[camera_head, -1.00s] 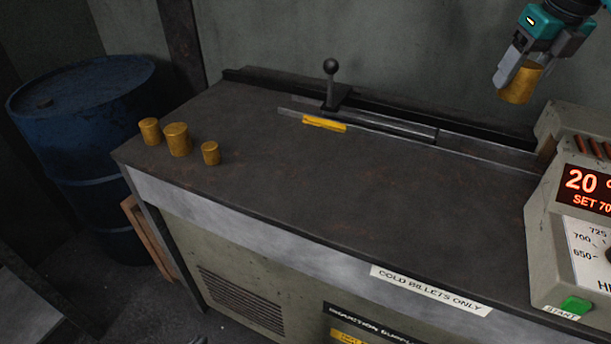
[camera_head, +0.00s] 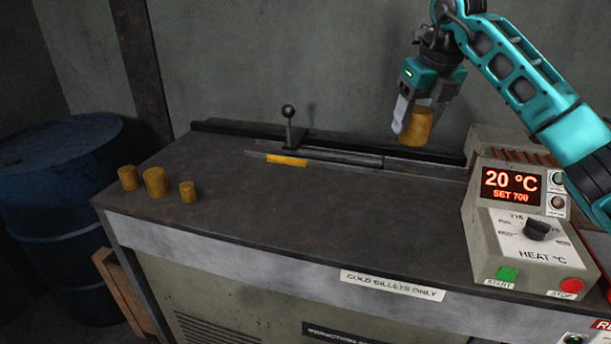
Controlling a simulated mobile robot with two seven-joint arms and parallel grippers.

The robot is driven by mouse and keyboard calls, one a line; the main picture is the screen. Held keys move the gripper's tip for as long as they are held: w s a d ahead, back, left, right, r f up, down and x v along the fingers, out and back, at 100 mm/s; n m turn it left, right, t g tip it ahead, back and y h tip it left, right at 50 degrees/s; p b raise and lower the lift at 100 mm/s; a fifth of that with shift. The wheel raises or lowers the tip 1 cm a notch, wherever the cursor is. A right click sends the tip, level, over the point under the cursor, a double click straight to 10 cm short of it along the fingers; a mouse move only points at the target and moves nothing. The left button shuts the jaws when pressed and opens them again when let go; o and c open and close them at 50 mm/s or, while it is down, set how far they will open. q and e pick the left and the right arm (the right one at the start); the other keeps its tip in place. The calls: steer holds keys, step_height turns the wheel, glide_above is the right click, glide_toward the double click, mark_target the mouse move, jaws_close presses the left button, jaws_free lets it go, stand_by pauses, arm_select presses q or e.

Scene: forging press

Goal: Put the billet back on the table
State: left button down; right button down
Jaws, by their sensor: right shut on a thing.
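My right gripper (camera_head: 415,122) is shut on a brass-coloured billet (camera_head: 416,127). It holds the billet above the back right of the table, near the heater box. The table (camera_head: 310,215) is a dark metal top with a light front edge and a label reading "COLD BILLETS ONLY" (camera_head: 392,285). Three more brass-coloured billets stand upright in a group at the table's left end: a left one (camera_head: 128,178), a larger middle one (camera_head: 155,182) and a small right one (camera_head: 187,192). My left gripper is not in view.
A heater box (camera_head: 480,225) at the right reads 20 °C, SET 700, with a dial and green and red buttons. A lever with a ball knob (camera_head: 289,125) and a rail with a yellow strip (camera_head: 287,160) run along the back. A blue drum (camera_head: 60,200) stands left. The table's middle is clear.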

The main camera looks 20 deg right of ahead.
step_height(320, 180, down, 20)
steer(key=shift+w+r+b, duration=0.1)
steer(key=shift+r+b, duration=0.05)
steer(key=shift+b, duration=0.55)
